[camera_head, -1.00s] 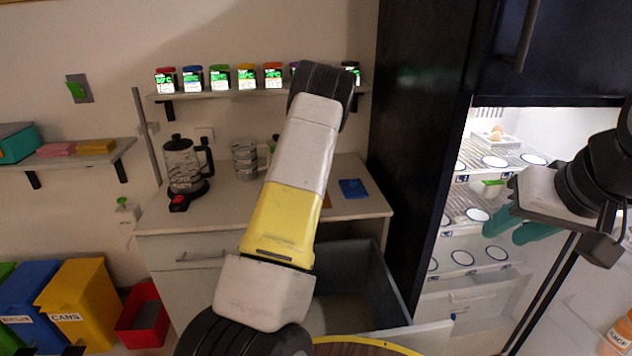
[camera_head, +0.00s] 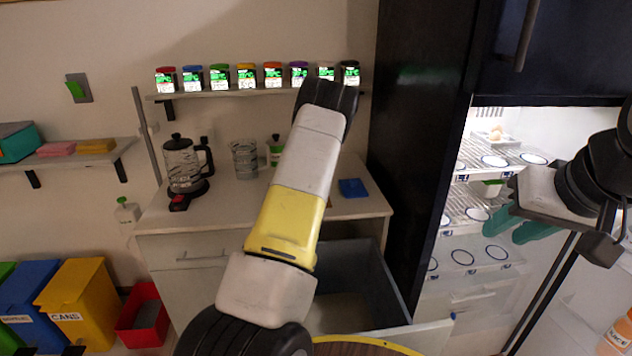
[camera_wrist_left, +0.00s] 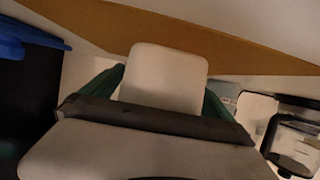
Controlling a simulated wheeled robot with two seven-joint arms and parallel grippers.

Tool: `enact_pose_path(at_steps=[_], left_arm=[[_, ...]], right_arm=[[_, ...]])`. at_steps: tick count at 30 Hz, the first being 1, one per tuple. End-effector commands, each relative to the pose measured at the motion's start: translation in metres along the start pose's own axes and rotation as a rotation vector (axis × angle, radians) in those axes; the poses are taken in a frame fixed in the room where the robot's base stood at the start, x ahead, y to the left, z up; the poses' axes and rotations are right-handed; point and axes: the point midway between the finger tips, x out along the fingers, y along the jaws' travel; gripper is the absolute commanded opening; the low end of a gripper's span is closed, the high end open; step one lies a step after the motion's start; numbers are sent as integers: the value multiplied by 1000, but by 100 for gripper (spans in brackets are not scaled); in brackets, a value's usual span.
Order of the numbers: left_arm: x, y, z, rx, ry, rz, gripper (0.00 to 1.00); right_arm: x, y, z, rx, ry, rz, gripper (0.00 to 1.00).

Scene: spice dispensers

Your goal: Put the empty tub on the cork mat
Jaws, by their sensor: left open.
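In the left wrist view, a pale, rounded block (camera_wrist_left: 166,75) shows between the green fingers of my left gripper (camera_wrist_left: 165,82). It may be the empty tub, but I cannot tell for sure. The fingers are open on either side of it. In the head view, my own left arm hides this gripper. A brown strip (camera_wrist_left: 225,47) crosses the left wrist view beyond the block; I cannot tell whether it is the cork mat. My right gripper (camera_head: 512,238) is in front of the open fridge, with its two teal fingers apart and nothing visible between them.
The counter (camera_head: 235,205) holds a kettle (camera_head: 185,165), a glass jug (camera_head: 244,160), a green-labelled bottle (camera_head: 275,150) and a blue pad (camera_head: 353,188). Several spice dispensers (camera_head: 220,78) stand on the shelf above. An open drawer (camera_head: 375,285) juts out below.

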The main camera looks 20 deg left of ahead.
Motion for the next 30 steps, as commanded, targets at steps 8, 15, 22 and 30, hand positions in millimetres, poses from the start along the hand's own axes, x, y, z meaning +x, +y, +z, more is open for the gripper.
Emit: enact_pose_path(at_steps=[8, 15, 22, 30], left_arm=[[-22, 0, -3, -2, 0, 1, 98], [-75, 0, -3, -2, -1, 1, 98], [-111, 0, -3, 0, 0, 1, 98], [-134, 7, -14, -40, -46, 24, 98]], right_arm=[[0, 0, 0, 0, 0, 0, 33], [0, 0, 0, 0, 0, 0, 33], [0, 0, 0, 0, 0, 0, 33], [0, 0, 0, 0, 0, 0, 33]])
